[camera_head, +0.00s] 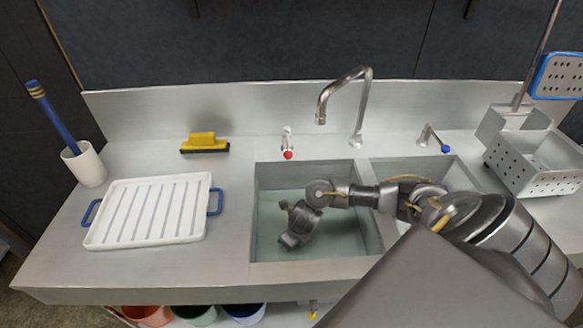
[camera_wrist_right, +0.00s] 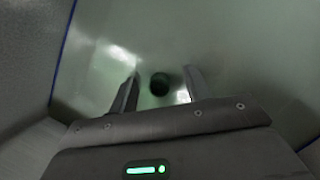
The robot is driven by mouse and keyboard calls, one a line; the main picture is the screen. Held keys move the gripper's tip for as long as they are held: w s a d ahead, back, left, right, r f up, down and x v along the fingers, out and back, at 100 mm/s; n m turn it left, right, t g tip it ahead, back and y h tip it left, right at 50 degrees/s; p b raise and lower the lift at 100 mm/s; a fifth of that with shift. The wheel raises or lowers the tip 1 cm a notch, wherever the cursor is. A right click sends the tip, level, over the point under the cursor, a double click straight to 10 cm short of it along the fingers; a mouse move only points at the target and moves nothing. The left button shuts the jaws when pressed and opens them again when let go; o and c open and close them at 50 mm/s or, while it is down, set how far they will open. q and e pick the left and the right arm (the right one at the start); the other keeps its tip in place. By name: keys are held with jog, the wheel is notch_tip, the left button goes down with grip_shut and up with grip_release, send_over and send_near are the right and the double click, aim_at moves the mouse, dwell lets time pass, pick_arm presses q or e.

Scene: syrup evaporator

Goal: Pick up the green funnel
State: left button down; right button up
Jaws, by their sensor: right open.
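My right gripper (camera_head: 294,238) reaches down into the left sink basin (camera_head: 263,215), which looks filled with greenish liquid. In the right wrist view the right gripper (camera_wrist_right: 160,88) has its two fingers apart with no object clearly held. A dark round spot (camera_wrist_right: 160,83) lies between and beyond the fingertips, in the greenish basin. I cannot tell whether it is the drain or an opening of the green funnel. No green funnel can be clearly made out in either view; my arm hides part of the basin. My left gripper is not in view.
A white ribbed tray (camera_head: 152,211) with blue handles lies left of the sink. A yellow brush (camera_head: 203,141) is behind it, and a white cup (camera_head: 84,165) holds a blue stick. The faucet (camera_head: 362,100) arches behind the basins. A perforated metal box (camera_head: 525,168) stands right.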

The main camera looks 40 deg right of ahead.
jog(key=c, duration=1)
grip_shut()
jog(key=shift+r, duration=0.15)
notch_tip(320, 180, up, 10)
jog(key=shift+f+p, duration=0.1)
jog(key=shift+p, duration=0.65)
notch_tip(320, 180, up, 18)
jog(key=p, duration=1.5)
